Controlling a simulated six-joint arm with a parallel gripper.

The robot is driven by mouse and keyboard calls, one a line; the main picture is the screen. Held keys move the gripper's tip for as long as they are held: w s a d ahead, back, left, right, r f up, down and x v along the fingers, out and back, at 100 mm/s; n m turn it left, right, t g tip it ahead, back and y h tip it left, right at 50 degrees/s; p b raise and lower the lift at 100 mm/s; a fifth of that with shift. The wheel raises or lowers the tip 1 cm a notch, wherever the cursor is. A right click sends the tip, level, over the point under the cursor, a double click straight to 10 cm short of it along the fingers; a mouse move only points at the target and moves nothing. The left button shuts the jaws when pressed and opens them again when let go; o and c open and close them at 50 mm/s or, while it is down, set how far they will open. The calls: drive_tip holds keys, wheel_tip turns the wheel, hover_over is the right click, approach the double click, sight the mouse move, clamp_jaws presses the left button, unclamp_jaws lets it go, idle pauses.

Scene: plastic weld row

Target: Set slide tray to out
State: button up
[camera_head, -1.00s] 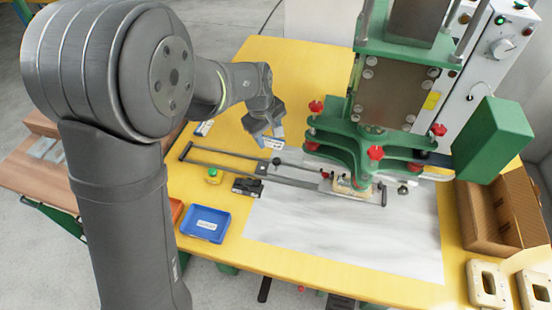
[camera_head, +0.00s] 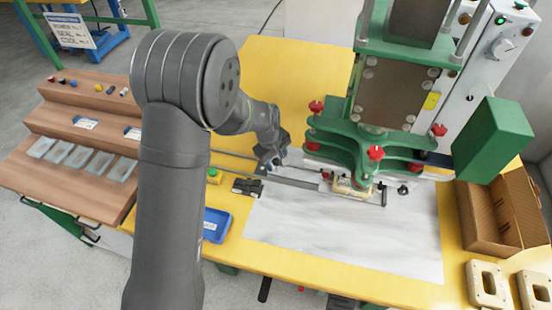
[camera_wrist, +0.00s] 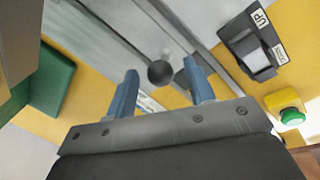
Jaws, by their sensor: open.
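The slide tray (camera_head: 295,182) runs on long grey rails across the table, and a tan fixture (camera_head: 352,188) on it sits under the green press at the right end. My arm hides the left end of the rails. In the wrist view a dark ball knob (camera_wrist: 161,73) stands by the grey rail (camera_wrist: 112,45). My gripper (camera_head: 272,166) is low over the rails. Its blue fingers are open in the wrist view (camera_wrist: 160,68), one on each side of the knob in the picture, with gaps between. Nothing is held.
The green press (camera_head: 375,145) stands over the right end of the rails. A black switch labelled UP (camera_wrist: 254,52) and a yellow box with a green button (camera_wrist: 290,114) sit near the gripper. A blue tray (camera_head: 215,228) is partly behind my arm. A cardboard box (camera_head: 485,215) stands at right.

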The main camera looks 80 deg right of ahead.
drive_tip(key=shift+c, duration=0.2)
clamp_jaws()
drive_tip(key=w, duration=3)
drive_tip(key=shift+w+r, duration=0.1)
drive_tip(key=shift+w, duration=0.25)
drive_tip(key=shift+o, duration=0.2)
unclamp_jaws()
drive_tip(key=shift+w, duration=0.1)
wheel_tip(320, 180, up, 17)
drive_tip(key=w+a, duration=0.1)
drive_tip(key=a, duration=0.2)
drive_tip(key=shift+w, duration=0.3)
